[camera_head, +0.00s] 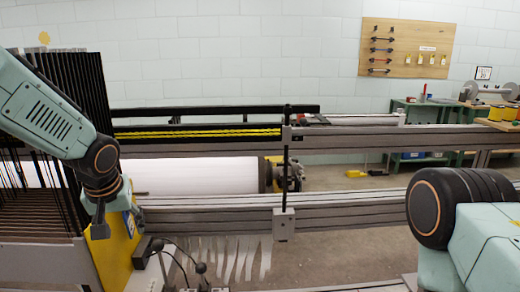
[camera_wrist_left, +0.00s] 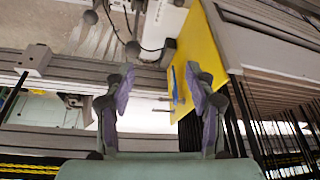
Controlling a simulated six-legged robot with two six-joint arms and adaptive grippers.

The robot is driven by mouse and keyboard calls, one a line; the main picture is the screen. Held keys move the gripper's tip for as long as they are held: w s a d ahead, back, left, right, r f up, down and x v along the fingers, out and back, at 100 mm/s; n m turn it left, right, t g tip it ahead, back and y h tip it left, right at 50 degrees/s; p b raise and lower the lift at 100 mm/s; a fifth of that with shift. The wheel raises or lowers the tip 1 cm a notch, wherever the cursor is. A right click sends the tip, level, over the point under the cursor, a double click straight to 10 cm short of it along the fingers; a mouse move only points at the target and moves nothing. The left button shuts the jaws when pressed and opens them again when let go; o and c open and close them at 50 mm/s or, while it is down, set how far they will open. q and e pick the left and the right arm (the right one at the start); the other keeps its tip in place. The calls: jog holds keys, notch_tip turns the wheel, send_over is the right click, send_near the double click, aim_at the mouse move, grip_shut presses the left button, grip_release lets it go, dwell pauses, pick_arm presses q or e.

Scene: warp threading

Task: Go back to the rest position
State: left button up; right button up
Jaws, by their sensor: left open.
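My left gripper (camera_head: 100,222) hangs down at the left of the head view, in front of the yellow side panel (camera_head: 119,250) of the loom. In the left wrist view its two fingers (camera_wrist_left: 162,95) stand apart with nothing between them. The yellow panel (camera_wrist_left: 192,75) with a small blue mark shows beyond the right finger. I cannot tell whether the gripper touches it. My right arm shows only as a large joint at the lower right; its gripper is out of view.
Dark upright frames (camera_head: 85,90) and rows of threads crowd the left. A white warp roll (camera_head: 205,175) lies behind grey rails (camera_head: 230,212). A thin black post (camera_head: 286,160) stands on the rail. Loose white strips (camera_head: 235,258) hang below. A green bench (camera_head: 420,130) stands far right.

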pick_arm(q)
jog(key=w+d+f+m+t+h, duration=0.2)
jog(key=d, duration=0.2)
jog(key=s+d+f+m, duration=0.1)
jog(key=s+d+f, duration=0.2)
jog(key=s+f, duration=1)
jog(key=s+f+g, duration=0.3)
jog(key=s+f, duration=0.4)
jog(key=s, duration=0.6)
jog(key=s+f+g, duration=0.3)
jog(key=s+f, duration=0.5)
jog(key=s, duration=0.6)
jog(key=shift+w+a+f, duration=0.1)
